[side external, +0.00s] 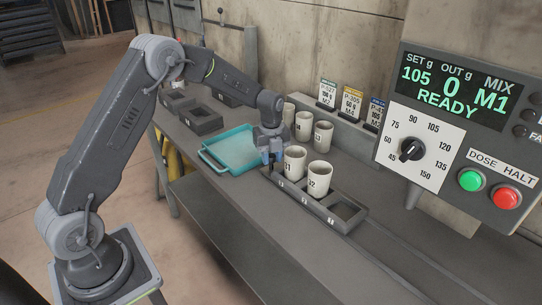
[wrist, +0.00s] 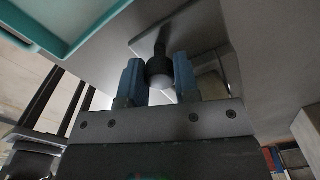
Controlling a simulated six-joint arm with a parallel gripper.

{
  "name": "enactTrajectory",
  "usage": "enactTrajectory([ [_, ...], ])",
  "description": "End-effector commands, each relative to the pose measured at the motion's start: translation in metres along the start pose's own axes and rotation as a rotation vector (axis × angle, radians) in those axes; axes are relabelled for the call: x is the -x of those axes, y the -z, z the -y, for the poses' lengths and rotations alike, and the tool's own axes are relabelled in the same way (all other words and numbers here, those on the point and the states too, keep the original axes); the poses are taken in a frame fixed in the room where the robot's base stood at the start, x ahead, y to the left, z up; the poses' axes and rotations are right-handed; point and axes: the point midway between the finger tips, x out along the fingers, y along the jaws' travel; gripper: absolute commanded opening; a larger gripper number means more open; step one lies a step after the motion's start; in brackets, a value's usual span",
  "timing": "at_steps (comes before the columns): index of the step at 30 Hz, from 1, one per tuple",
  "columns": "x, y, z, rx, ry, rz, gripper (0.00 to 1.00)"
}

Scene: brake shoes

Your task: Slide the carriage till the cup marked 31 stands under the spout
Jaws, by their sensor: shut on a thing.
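The carriage (side external: 335,220) is a long dark grey tray on the bench with numbered places along its front. The cup marked 31 (side external: 294,163) stands upright in its left place. The cup marked 32 (side external: 318,181) stands in the middle place, and the right place is empty. My gripper (side external: 271,157) is at the carriage's left end, beside cup 31. In the wrist view, my gripper's blue fingers (wrist: 158,78) are shut on a dark round knob (wrist: 159,70).
A teal tray (side external: 205,155) lies left of my gripper, and grey bins (side external: 203,120) stand beyond it. Several cups (side external: 323,135) and upright cards (side external: 351,101) stand behind. The panel (side external: 455,90) at right reads SET 105, OUT 0, MIX M1, READY. The bench front right is clear.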

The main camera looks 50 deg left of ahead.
Motion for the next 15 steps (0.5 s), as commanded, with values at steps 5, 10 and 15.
enactTrajectory([
  [5, 0.001, 0.018, 0.007, -0.004, -0.002, -0.002, 0.00],
  [10, 0.001, 0.051, 0.021, -0.007, -0.001, -0.003, 0.00],
  [15, 0.001, 0.094, 0.038, -0.009, -0.001, -0.003, 0.00],
])
